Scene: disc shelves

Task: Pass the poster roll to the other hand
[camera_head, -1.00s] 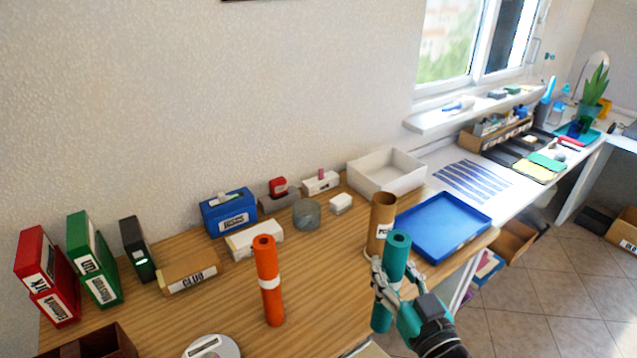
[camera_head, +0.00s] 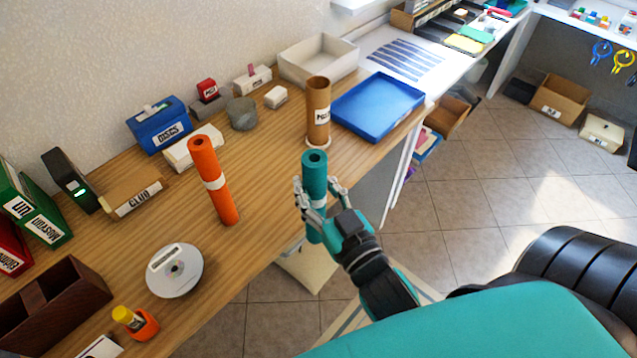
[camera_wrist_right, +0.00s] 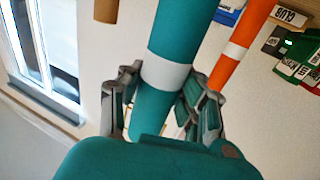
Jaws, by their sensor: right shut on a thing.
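A teal poster roll (camera_head: 314,177) with a white band stands upright in my right gripper (camera_head: 318,199), in front of the table's edge. The right gripper is shut on it around the band; the right wrist view also shows the teal roll (camera_wrist_right: 182,35) between the fingers. An orange roll (camera_head: 214,181) with a white band stands upright on the table to the left, apart from the gripper. A brown cardboard tube (camera_head: 318,100) with a label stands behind the teal roll. My left gripper is not in view.
The wooden table (camera_head: 262,170) holds a blue tray (camera_head: 378,104), a white bin (camera_head: 318,60), a disc stack (camera_head: 174,270), a dark brown box (camera_head: 50,305) and several boxes along the wall. Open floor (camera_head: 470,200) lies to the right.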

